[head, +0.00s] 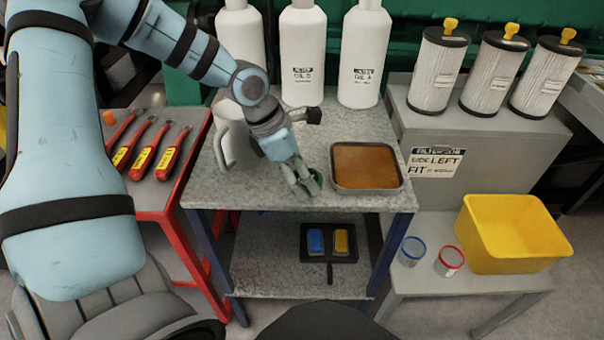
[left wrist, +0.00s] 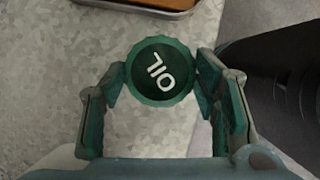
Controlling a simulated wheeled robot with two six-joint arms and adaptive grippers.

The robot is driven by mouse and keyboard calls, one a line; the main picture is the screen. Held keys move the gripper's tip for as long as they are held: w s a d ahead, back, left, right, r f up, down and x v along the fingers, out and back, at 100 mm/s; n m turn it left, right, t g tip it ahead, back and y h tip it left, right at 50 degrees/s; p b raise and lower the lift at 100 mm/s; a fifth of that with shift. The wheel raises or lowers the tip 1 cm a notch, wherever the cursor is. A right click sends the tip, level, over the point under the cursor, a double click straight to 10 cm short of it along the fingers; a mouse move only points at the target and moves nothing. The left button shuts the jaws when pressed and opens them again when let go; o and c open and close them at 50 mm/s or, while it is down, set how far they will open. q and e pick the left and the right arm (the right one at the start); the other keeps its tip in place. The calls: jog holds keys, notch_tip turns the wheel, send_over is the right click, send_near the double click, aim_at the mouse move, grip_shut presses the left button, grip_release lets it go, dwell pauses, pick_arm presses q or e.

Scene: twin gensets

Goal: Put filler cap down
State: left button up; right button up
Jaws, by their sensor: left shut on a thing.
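The filler cap (left wrist: 160,77) is a round dark green cap with "OIL" in white on top. In the left wrist view it sits between the two fingertips of my left gripper (left wrist: 161,80), which is shut on it. In the head view my left gripper (head: 306,184) is low over the front part of the grey speckled bench top (head: 250,190), left of the brown tray. The cap (head: 314,182) shows as a small green piece at the fingertips there. I cannot tell whether the cap touches the bench top. My right gripper is not in view.
A tray of brown liquid (head: 367,187) stands right of my left gripper. White oil bottles (head: 303,55) line the back; a pale jug (head: 232,150) stands left. Red-handled tools (head: 140,155) lie on the red cart. Filters (head: 490,75) and a yellow bin (head: 515,230) are at right.

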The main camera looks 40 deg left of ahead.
pick_arm(q)
jog(key=o, duration=1.3)
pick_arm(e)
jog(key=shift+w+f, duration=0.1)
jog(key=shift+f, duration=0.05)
pick_arm(q)
jog(key=shift+r, duration=0.25)
jog(key=p+v, duration=0.3)
jog(key=v, duration=0.8)
jog(key=shift+s+a+r, duration=0.15)
jog(key=shift+s+r, duration=0.05)
jog(key=shift+r, duration=0.1)
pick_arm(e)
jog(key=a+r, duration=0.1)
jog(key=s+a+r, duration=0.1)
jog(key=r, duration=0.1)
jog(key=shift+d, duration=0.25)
